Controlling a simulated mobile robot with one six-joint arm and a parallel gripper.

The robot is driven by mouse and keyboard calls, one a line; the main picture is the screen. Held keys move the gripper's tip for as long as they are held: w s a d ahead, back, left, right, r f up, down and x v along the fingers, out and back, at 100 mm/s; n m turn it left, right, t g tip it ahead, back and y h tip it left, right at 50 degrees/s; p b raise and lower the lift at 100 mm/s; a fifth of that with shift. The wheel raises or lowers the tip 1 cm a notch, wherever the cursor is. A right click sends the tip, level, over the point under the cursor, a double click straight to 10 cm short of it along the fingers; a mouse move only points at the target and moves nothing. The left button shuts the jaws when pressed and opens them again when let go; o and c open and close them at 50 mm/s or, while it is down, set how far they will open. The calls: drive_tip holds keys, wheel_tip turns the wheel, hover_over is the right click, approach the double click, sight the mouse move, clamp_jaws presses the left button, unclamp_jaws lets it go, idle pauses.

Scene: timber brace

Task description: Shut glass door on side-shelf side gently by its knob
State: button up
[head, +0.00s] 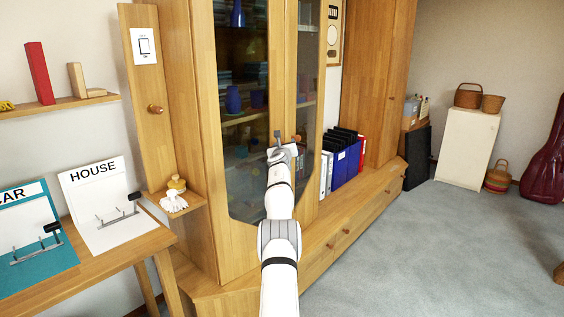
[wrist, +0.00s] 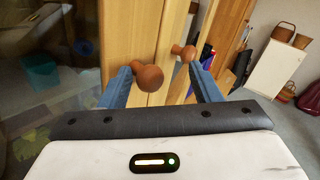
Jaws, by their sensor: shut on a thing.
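The glass door on the side-shelf side (head: 240,190) is the left of two wooden-framed doors on the tall cabinet. Its round brown knob (wrist: 149,78) sits between my blue fingers in the wrist view, close against the left one. My gripper (head: 281,143) is shut on this knob, at the meeting edges of the doors. The other door's knob (wrist: 187,53) is just beyond, near the right finger. The door stands nearly in line with its neighbour; I cannot tell if a gap remains. My arm hides part of the door's lower frame.
The side shelf (head: 180,203) at left holds a yellow bottle (head: 176,185) and a white item (head: 173,201). Blue binders (head: 343,160) stand right of the doors on the low cabinet ledge. A desk with signs is at left. The carpet at right is open.

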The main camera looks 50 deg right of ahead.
drive_tip(key=b+v, duration=0.7)
drive_tip(key=b, duration=0.7)
drive_tip(key=shift+a, duration=0.15)
drive_tip(key=w+a+r+m+y+p, duration=0.1)
drive_tip(key=a+r+m+p, duration=0.35)
drive_tip(key=a, duration=0.35)
drive_tip(key=w+a+r+m+y+p, duration=0.1)
drive_tip(key=a+r+m+p, duration=0.3)
drive_tip(key=a+r, duration=0.3)
drive_tip(key=s+a+r+m+g+y+p, duration=0.1)
drive_tip(key=s+a+m+p, duration=0.2)
drive_tip(key=a, duration=0.5)
drive_tip(key=s+a+m+g+y+p, duration=0.1)
drive_tip(key=s+a+m+p, duration=0.2)
drive_tip(key=a, duration=0.6)
drive_tip(key=s+a+f+m+g+y+p, duration=0.3)
drive_tip(key=s+a+m+y+p, duration=0.2)
drive_tip(key=s+a, duration=1)
drive_tip(key=s+a+f+m+g+y+p, duration=0.3)
drive_tip(key=s+a+m+p, duration=0.6)
drive_tip(key=s+a, duration=0.6)
drive_tip(key=a+y, duration=0.2)
drive_tip(key=a, duration=0.3)
drive_tip(key=shift+s+f, duration=0.3)
drive_tip(key=shift+f, duration=0.05)
